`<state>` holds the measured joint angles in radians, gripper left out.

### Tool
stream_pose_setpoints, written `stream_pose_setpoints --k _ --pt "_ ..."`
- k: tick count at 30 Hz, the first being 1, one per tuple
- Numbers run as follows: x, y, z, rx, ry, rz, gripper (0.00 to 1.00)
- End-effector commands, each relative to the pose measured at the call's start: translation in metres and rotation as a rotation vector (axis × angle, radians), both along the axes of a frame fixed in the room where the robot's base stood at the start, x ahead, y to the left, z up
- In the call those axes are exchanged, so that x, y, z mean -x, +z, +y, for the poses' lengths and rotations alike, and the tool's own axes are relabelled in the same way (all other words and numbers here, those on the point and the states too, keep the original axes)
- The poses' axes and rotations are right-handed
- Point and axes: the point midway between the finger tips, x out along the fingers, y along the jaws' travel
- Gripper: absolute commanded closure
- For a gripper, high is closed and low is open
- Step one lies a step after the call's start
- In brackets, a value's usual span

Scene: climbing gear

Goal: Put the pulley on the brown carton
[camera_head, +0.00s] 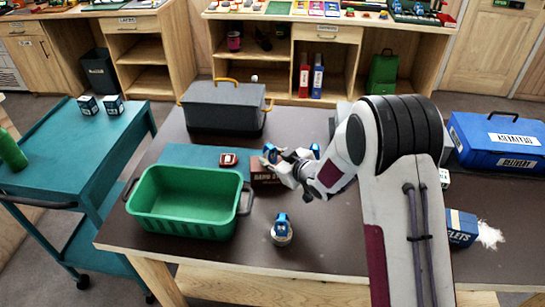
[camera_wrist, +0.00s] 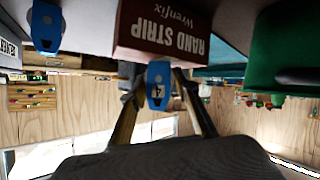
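The brown carton (camera_head: 264,174) stands on the dark table, right of the green crate, partly behind my gripper. In the wrist view the carton (camera_wrist: 165,38) shows its printed side upside down. My gripper (camera_head: 274,156) reaches left, with its fingertips by the carton's top. In the wrist view my fingers (camera_wrist: 158,88) close from both sides on a small blue piece (camera_wrist: 158,80), which I take for the pulley. In the head view blue (camera_head: 269,152) shows at my fingertips above the carton. Whether it touches the carton, I cannot tell.
The open green crate (camera_head: 185,223) stands at left. A blue-topped grey item (camera_head: 282,230) stands on the front table; another blue piece (camera_head: 315,150) is behind my gripper. A small red-brown item (camera_head: 228,159) lies on a teal mat (camera_head: 180,154). A dark toolbox (camera_head: 224,107) stands behind.

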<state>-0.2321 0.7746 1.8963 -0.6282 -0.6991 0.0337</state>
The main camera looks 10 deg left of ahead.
Motion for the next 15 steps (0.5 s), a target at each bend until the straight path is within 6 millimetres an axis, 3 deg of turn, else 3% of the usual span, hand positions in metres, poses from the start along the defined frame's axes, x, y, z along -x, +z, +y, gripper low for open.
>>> stream_pose_setpoints --k 2,15 --pt "-0.0001 -0.0001 -0.0001 0.001 0.0 0.001 0.53" --pt "0.0 0.0019 -0.0001 0.0 0.0 0.0 0.53"
